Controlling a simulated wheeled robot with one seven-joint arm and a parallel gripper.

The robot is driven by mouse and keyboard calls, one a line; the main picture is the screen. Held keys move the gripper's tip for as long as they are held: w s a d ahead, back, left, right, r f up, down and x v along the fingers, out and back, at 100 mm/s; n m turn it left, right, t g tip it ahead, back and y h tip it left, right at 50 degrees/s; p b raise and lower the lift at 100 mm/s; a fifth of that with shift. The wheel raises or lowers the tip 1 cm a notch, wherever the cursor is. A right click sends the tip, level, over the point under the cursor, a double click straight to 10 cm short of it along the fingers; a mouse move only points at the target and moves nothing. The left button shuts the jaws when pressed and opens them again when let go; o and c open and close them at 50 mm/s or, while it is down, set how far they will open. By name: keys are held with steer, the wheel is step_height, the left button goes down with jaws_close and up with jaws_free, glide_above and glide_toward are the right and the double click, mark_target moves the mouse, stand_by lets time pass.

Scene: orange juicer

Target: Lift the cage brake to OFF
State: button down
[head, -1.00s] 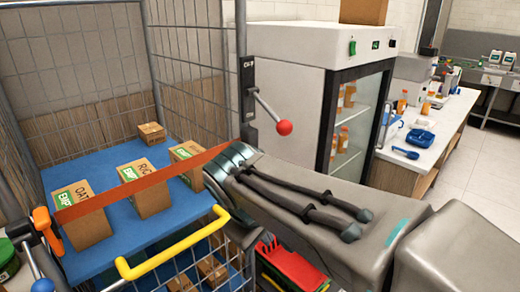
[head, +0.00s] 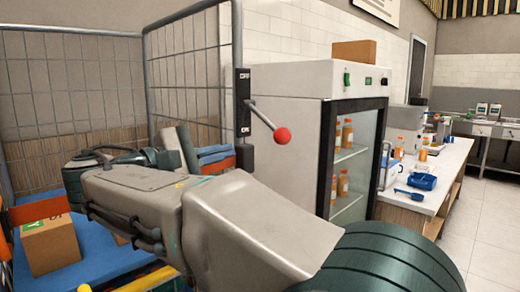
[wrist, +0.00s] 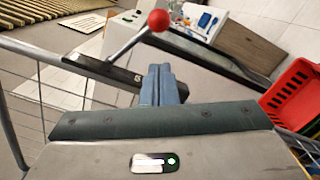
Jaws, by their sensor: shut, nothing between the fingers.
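The cage brake is a grey lever (head: 263,117) with a red ball knob (head: 282,136). It sticks out from a dark upright plate (head: 243,103) on the cage's corner post and slants down to the right. In the wrist view the red knob (wrist: 158,20) is at the top, just beyond my fingertips, and the lever's rod (wrist: 127,44) runs down-left to the dark plate (wrist: 100,70). My gripper (wrist: 161,68) is shut and empty, its blue-grey fingers together, close to the lever. I cannot tell if they touch it. My arm hides part of the cage.
The wire cage (head: 190,75) stands at left, with a box (head: 50,245) on its blue shelf. A white glass-door fridge (head: 290,85) stands behind the lever. A counter (head: 440,180) is at right. A red crate (wrist: 292,95) shows in the wrist view.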

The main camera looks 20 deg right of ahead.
mark_target(267, 120)
steer(key=shift+d, duration=0.1)
steer(key=x, duration=1)
steer(key=shift+p, duration=0.35)
